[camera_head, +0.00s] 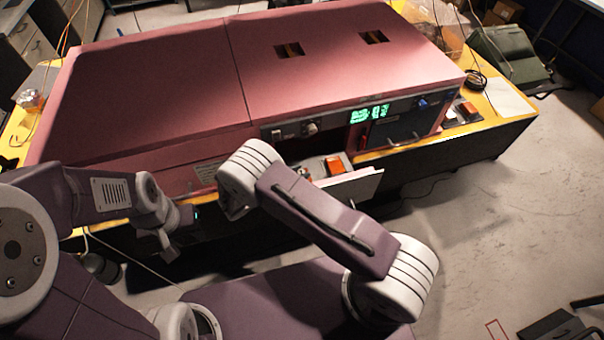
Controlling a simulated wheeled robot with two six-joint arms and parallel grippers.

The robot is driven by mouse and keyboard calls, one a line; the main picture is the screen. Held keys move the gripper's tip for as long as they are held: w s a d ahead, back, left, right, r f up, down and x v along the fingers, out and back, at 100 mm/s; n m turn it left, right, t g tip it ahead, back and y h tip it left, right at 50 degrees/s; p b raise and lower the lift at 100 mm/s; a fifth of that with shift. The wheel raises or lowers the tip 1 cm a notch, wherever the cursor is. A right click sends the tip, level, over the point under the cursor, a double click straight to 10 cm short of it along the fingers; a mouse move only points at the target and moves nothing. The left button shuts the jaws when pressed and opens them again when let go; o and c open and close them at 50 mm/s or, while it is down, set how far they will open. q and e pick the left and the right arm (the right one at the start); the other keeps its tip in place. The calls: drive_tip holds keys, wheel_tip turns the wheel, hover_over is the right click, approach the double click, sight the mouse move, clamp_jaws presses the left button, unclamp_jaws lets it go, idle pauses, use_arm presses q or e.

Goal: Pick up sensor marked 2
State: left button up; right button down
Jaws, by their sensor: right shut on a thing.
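An open drawer or tray has a pale front panel (352,187) sticking out from the front of the pink enclosure. An orange-topped block (335,166) lies in it; I cannot read a number on it.
The pink foam enclosure (160,85) fills most of the yellow table (487,125). Its front has a green lit display (370,113) and a dark door (395,130) with a handle. A green case (505,52) stands at the back right. The floor at the right is mostly clear.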

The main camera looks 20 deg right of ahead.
drive_tip(key=shift+w, duration=0.15)
drive_tip(key=shift+r, duration=0.4)
wheel_tip(320, 180, up, 8)
drive_tip(key=shift+b, duration=0.9)
drive_tip(key=shift+r, duration=0.65)
